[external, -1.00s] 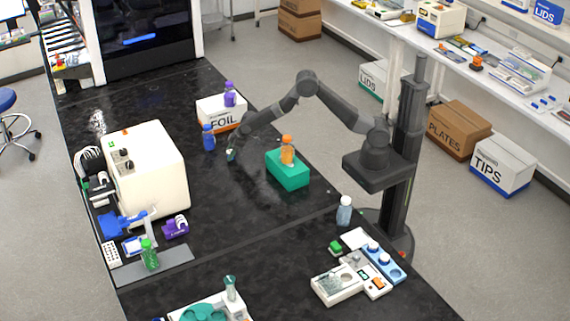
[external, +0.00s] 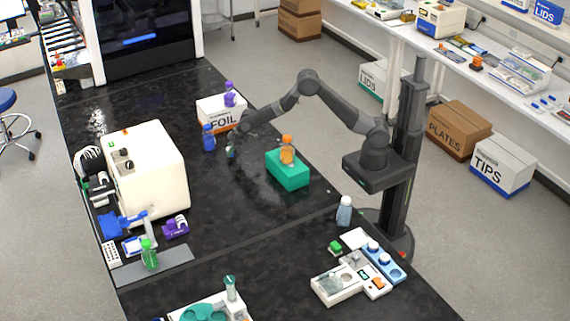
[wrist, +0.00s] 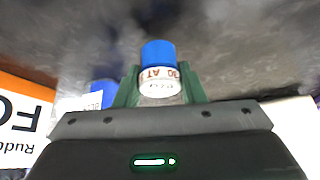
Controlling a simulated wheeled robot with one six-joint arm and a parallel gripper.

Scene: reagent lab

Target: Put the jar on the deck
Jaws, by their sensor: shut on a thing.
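In the wrist view, a jar with a blue cap (wrist: 158,52) and a white printed label stands between the green fingers of my gripper (wrist: 160,92). My gripper is shut on it. In the external view, my gripper (external: 232,151) is low over the black bench, just right of another blue-capped bottle (external: 209,139). The held jar is mostly hidden there, and I cannot tell whether it touches the bench. I cannot tell for sure which surface is the deck; a flat grey plate (external: 178,264) lies at the front left with a green-capped bottle on it.
A white FOIL box (external: 222,113) with a purple-capped bottle stands close behind my gripper. A teal block (external: 288,170) bearing an orange-capped bottle is to the right. A large cream machine (external: 150,170) stands left. Bare bench lies between the machine and the teal block.

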